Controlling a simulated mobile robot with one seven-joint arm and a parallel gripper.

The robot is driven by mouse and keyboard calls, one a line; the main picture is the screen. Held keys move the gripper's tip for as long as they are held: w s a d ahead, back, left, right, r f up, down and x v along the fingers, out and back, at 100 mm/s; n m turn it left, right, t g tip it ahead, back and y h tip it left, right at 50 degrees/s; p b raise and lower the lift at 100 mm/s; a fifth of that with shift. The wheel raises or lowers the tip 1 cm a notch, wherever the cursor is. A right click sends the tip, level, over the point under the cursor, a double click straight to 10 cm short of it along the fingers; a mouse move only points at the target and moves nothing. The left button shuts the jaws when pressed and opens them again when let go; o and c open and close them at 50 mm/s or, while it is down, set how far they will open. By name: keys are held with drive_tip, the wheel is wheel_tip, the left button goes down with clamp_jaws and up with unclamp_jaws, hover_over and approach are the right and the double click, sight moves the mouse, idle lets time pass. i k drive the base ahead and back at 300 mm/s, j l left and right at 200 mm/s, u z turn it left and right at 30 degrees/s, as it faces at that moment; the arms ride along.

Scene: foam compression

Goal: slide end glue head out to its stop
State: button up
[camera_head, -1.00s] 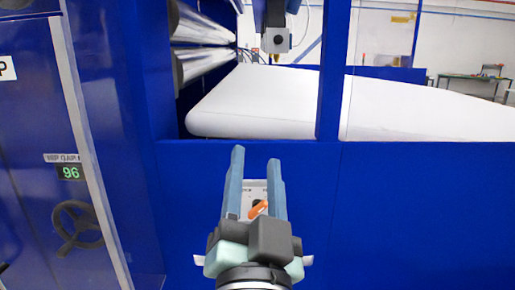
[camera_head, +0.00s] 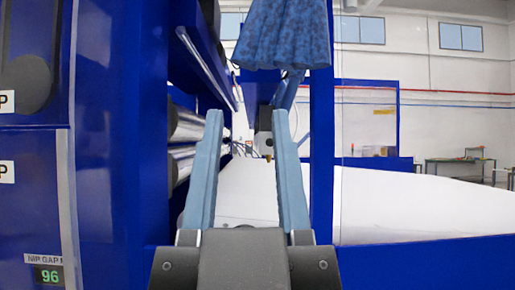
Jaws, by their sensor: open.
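The end glue head (camera_head: 264,144) is a small grey block with a brass nozzle tip, hanging from a blue beam above the white foam. It shows just left of my gripper's right finger, farther off than the fingers. My gripper (camera_head: 246,118) is open, its two long blue-grey fingers pointing forward with nothing between them. The fingers look apart from the head. The right finger partly covers the head's surroundings, and I cannot see its stop.
White foam (camera_head: 400,215) runs behind the blue frame. A blue post (camera_head: 321,130) stands right of my gripper. Silver rollers (camera_head: 183,150) are at left. A blue patterned curtain (camera_head: 283,35) hangs above. A display reading 96 (camera_head: 49,275) is at lower left.

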sight(266, 144)
drive_tip(key=i+l, duration=0.15)
drive_tip(key=i, duration=0.3)
drive_tip(key=i+l, duration=0.15)
drive_tip(key=i, duration=0.25)
